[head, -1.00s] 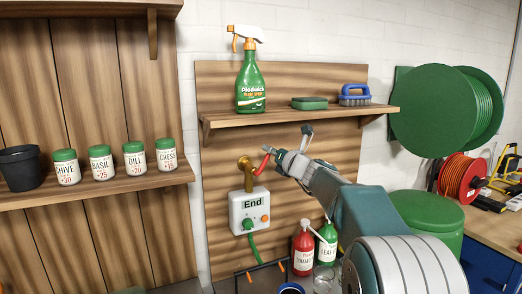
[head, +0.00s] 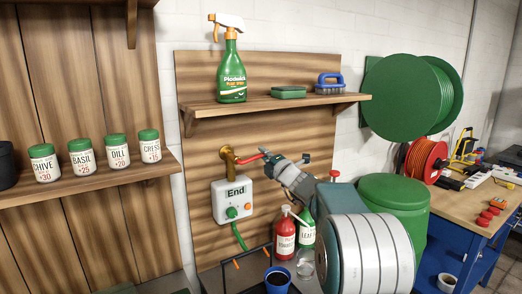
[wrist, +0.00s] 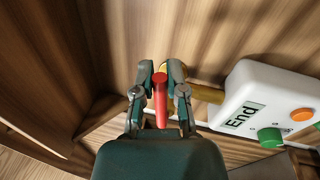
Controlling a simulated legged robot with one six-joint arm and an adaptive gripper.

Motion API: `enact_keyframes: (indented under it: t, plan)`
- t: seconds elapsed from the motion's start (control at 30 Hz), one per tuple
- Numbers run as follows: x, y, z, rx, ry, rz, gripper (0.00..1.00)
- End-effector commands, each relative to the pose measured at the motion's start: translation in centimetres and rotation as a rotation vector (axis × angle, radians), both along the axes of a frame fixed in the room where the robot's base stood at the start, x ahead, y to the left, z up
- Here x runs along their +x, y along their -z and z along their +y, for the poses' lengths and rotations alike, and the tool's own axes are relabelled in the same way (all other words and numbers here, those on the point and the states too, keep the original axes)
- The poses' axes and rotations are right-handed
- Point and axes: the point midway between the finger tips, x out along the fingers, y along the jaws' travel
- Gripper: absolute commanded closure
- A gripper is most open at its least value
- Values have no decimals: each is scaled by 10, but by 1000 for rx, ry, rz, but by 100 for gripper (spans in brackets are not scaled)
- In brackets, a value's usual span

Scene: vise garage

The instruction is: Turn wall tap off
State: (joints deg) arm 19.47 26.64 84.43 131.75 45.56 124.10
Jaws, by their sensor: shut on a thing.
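The wall tap (head: 228,157) is brass and is fixed to the wooden back panel. Its red lever handle (head: 251,157) points right in the head view, toward my gripper (head: 268,155). In the wrist view, the red handle (wrist: 160,98) lies between the two fingers of my gripper (wrist: 160,92), which are shut on it. The brass body of the tap (wrist: 205,92) is partly hidden behind the gripper there. A white box marked "End" (head: 233,203) hangs just below the tap, with a green knob and an orange button.
A shelf (head: 300,101) above holds a green spray bottle (head: 232,75), a sponge (head: 288,92) and a blue brush (head: 329,84). Jars (head: 82,158) line the left shelf.

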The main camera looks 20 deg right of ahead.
Motion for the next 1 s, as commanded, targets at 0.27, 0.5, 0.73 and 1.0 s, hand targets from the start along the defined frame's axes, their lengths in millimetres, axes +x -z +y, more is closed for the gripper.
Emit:
enact_keyframes:
  t: [0.27, 0.5, 0.73, 1.0]
  plan:
    - [0, 14, -2, 142, 1, 32, 100]
    - [1, 18, -2, 195, 2, 42, 100]
    - [1, 19, -2, 203, 3, 46, 100]
    - [1, 21, -2, 203, 3, 49, 61]
